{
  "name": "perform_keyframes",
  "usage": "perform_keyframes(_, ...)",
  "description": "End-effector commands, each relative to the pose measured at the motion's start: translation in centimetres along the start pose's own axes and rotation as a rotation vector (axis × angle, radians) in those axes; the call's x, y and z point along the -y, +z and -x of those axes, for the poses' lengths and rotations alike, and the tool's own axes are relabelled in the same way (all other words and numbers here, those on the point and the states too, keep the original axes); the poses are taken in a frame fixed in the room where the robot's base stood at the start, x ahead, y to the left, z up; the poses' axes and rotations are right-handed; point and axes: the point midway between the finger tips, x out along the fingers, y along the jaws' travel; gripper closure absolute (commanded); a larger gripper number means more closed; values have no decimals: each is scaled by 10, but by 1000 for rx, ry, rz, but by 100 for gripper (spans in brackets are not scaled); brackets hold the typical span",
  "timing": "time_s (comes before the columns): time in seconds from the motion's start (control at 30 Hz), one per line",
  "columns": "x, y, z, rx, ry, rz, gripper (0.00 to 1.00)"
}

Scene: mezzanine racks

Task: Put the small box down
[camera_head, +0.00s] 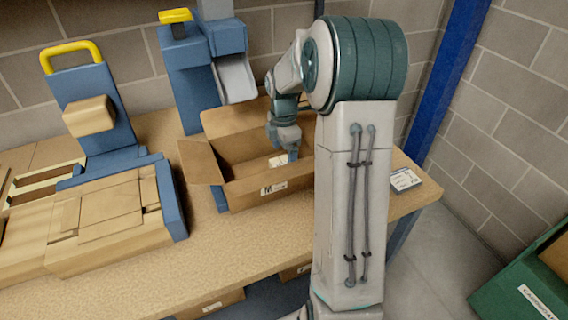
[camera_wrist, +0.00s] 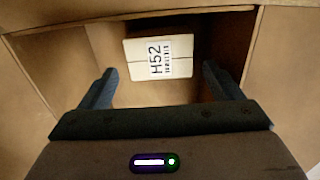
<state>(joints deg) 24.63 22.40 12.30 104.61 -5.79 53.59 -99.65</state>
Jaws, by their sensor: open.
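The small box (camera_wrist: 158,58) is pale with a white label reading H52. In the wrist view it lies inside an open cardboard carton (camera_wrist: 60,70), against the carton's far part. My gripper (camera_wrist: 158,82) is open, its two fingers apart on either side of the box's near end. A pale part of the small box (camera_head: 277,161) shows beside the gripper; the rest is hidden.
The wooden workbench (camera_head: 230,250) holds blue machines with yellow handles (camera_head: 95,110) at left and behind (camera_head: 195,75). A small labelled card or pad (camera_head: 405,179) lies at the right edge. A blue post (camera_head: 445,85) and green bin (camera_head: 525,290) stand to the right.

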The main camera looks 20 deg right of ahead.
Motion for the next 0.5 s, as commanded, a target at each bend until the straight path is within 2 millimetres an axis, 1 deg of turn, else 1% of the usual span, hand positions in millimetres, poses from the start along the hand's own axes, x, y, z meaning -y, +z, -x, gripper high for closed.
perform_keyframes(0.03, -1, 1, 12, 2, 5, -1, 14)
perform_keyframes(0.1, -1, 1, 26, 2, 5, -1, 14)
perform_keyframes(0.2, -1, 1, 42, 1, 3, -2, 14)
perform_keyframes(0.3, 0, 1, 54, 0, 2, -2, 14)
perform_keyframes(0.4, 1, -1, 60, 1, 2, -9, 14)
perform_keyframes(0.5, 8, -9, 69, 9, 10, -56, 14)
